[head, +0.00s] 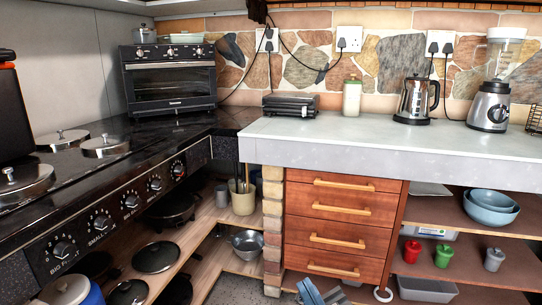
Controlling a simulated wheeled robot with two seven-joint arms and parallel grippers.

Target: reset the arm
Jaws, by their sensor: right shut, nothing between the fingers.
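My right gripper (318,291) shows only in part at the bottom edge of the head view, low in front of the wooden drawer unit (340,205). Its blue and grey parts are cut off by the frame. It is shut and holds nothing. Most of the right arm is out of the picture. My left gripper is not in view.
A pale stone counter (350,135) overhangs the drawers, bearing a kettle (416,100), blender (490,95) and jar (351,97). A black stove (120,175) stands left. Open shelves (450,222) at right hold bowls (490,207) and canisters. Bare floor (235,290) shows at bottom.

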